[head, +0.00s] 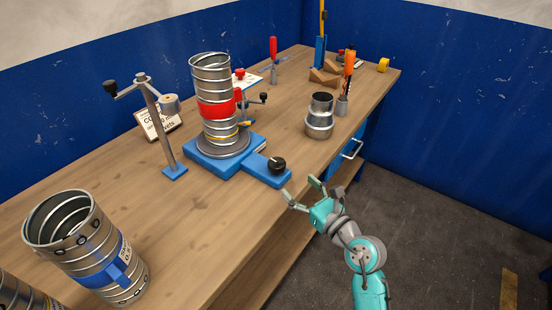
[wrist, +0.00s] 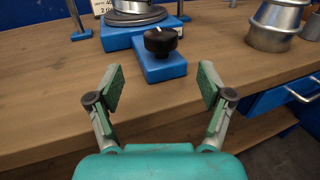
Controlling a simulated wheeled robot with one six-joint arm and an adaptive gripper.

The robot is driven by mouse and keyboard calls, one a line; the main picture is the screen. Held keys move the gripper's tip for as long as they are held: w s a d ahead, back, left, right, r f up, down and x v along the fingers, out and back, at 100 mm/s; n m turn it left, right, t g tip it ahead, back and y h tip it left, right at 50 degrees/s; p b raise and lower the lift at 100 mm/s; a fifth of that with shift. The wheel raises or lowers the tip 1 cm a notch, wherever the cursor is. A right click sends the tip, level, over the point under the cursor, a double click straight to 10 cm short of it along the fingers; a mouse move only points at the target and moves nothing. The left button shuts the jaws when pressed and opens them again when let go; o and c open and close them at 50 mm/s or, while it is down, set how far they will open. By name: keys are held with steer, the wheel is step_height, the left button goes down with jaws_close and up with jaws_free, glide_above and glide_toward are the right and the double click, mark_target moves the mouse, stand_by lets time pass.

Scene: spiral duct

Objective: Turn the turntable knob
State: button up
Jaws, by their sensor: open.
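The turntable knob (head: 277,164) is a black round knob on the front arm of the blue turntable base (head: 205,158). In the wrist view the knob (wrist: 160,40) stands upright with a pale mark on its side, ahead of and between my fingers. A spiral duct (head: 213,95) with a red band stands upright on the turntable. My gripper (head: 300,190) is open and empty, off the front edge of the bench and apart from the knob. In the wrist view both fingers of my gripper (wrist: 163,90) are spread wide, with nothing between them but bench behind.
A metal collar (head: 320,118) stands right of the turntable. A post with a crank (head: 160,125) stands to its left. A duct with a blue band (head: 85,250) stands at the front left. A drawer handle (head: 352,150) juts from the bench front. Bench around the knob's front is clear.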

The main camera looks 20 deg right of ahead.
mark_target(282, 170)
steer(key=x, duration=1)
steer(key=shift+w, duration=0.35)
steer(key=shift+c, duration=0.3)
steer(key=c, duration=1.1)
